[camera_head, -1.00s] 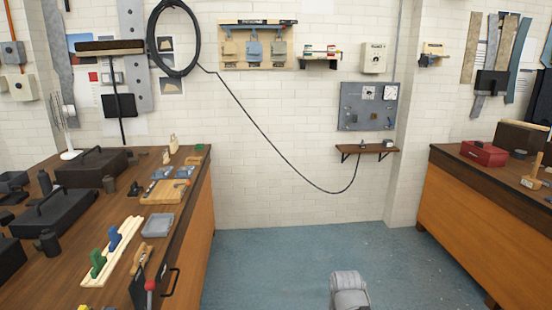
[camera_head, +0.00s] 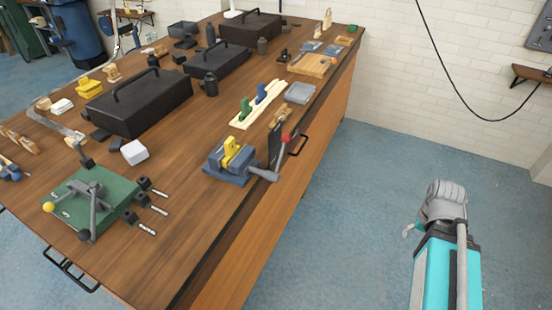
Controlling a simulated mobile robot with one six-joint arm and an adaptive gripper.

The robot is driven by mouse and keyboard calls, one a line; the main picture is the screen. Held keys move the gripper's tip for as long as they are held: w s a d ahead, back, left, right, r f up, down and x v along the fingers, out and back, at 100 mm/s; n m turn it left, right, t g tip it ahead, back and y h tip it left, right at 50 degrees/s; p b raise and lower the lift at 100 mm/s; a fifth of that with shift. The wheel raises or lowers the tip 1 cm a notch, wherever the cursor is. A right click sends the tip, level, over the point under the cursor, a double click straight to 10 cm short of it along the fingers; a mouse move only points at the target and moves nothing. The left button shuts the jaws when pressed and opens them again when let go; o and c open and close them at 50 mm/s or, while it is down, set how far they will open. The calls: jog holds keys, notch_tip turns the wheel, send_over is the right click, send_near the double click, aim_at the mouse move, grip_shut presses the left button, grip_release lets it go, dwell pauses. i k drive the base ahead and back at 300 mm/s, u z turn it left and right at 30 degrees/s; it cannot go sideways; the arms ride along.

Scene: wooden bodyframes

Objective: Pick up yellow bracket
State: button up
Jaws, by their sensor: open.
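A yellow bracket (camera_head: 232,150) stands upright in a blue vise (camera_head: 222,170) near the front right edge of the wooden workbench (camera_head: 180,235). Whether the vise jaws press on it is too small to tell. Another yellow piece (camera_head: 90,88) lies farther back at the left, beside a black toolbox. Part of my arm, grey and teal, shows at the lower right over the floor, well apart from the bench. My gripper cannot be made out in this view.
A green fixture (camera_head: 88,200) with levers fills the bench's near left. Black toolboxes (camera_head: 140,103) stand behind. A pale rail (camera_head: 258,105) holds green and blue brackets. The blue floor (camera_head: 350,220) right of the bench is clear.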

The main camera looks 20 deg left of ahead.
aim_at(230, 148)
jog(key=u, duration=1.2)
